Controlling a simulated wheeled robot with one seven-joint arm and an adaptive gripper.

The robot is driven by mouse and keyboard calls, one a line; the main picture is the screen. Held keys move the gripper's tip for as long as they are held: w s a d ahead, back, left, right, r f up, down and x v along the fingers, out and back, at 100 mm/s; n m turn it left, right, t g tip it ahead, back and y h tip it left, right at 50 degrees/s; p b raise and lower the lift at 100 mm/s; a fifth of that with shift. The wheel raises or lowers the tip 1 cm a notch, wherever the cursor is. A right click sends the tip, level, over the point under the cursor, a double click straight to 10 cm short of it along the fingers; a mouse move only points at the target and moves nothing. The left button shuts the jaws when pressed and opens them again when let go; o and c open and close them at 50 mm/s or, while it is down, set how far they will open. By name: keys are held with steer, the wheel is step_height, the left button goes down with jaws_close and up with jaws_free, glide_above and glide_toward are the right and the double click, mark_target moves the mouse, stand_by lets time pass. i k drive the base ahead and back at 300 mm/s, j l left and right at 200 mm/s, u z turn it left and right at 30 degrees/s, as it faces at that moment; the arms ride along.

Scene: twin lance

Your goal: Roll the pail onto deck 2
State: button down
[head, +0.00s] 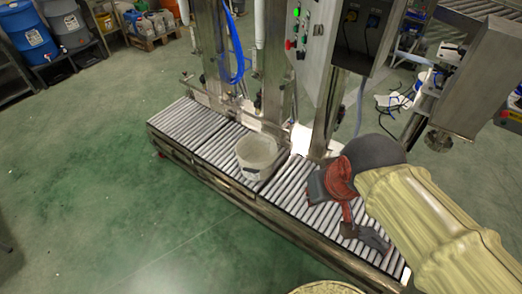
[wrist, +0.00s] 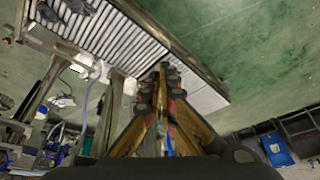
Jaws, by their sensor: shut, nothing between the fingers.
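The pail (head: 257,158) is a whitish, open-topped bucket. In the head view it stands upright on the roller conveyor (head: 185,119), near a seam between roller sections. No deck number is legible, so I cannot tell which section is deck 2. My gripper (head: 319,187) is low over the rollers to the right of the pail, apart from it. In the wrist view my gripper (wrist: 163,70) has its fingers drawn together with nothing between them. I cannot make out the pail there; the fingers may hide it.
Grey cloth-like items (head: 368,237) lie on the rollers at the right. Metal posts (head: 275,75) and a control box (head: 366,38) stand along the conveyor's far side. The green floor in front is clear.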

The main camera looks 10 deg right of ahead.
mark_target(259, 151)
steer(key=i+j, duration=0.3)
steer(key=i, duration=0.15)
steer(key=i+j, duration=0.25)
steer(key=i, duration=0.25)
steer(key=i+j+z, duration=0.1)
steer(key=i+j, duration=0.2)
steer(key=i, duration=0.15)
